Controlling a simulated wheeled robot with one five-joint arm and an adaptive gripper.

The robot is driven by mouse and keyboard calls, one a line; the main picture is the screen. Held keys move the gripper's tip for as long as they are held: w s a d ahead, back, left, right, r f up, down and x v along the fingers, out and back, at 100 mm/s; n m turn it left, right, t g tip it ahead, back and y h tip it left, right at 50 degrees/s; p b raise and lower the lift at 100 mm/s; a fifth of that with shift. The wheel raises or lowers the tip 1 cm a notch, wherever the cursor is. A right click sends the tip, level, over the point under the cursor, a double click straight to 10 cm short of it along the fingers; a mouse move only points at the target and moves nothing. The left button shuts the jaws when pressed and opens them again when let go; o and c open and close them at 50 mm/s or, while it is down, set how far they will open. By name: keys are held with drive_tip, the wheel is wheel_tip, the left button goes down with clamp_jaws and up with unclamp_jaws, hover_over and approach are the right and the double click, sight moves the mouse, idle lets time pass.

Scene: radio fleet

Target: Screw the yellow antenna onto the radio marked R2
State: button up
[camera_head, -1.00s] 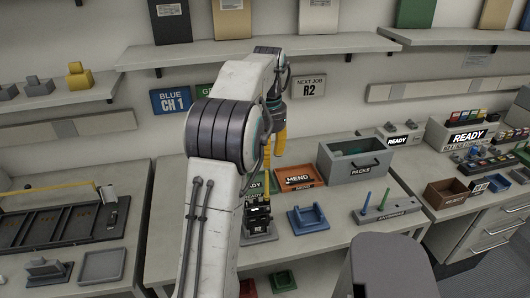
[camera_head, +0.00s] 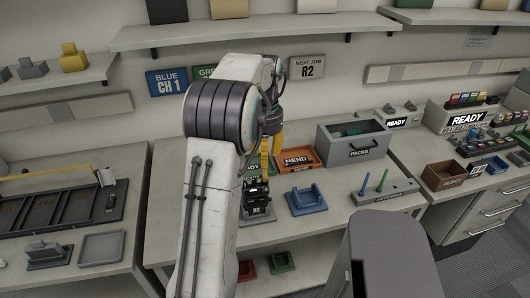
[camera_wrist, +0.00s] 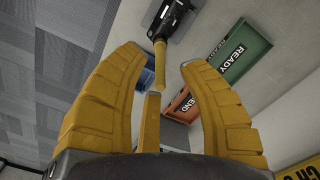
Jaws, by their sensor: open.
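The dark radio marked R2 (camera_head: 257,198) stands in a grey cradle (camera_head: 265,222) on the middle bench. Its top also shows in the wrist view (camera_wrist: 172,16). The thin yellow antenna (camera_wrist: 160,62) extends from the radio's top toward my gripper, in line with it. How far it is threaded I cannot tell. My gripper (camera_head: 274,143) hangs over the radio, near the antenna's upper end. In the wrist view its yellow fingers (camera_wrist: 170,75) are spread wide and grip nothing; the antenna lies between the outer two, apart from both.
An orange MEND tray (camera_head: 298,158) and a green READY tray (camera_wrist: 232,55) lie behind the radio. To the right are a blue cradle (camera_head: 306,201), a rack (camera_head: 388,193) with green and blue antennas, and a grey PACKS bin (camera_head: 353,150).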

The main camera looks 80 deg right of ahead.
drive_tip(key=shift+c, duration=0.3)
clamp_jaws()
drive_tip(key=shift+m+p, duration=0.65)
drive_tip(key=shift+m, duration=1.65)
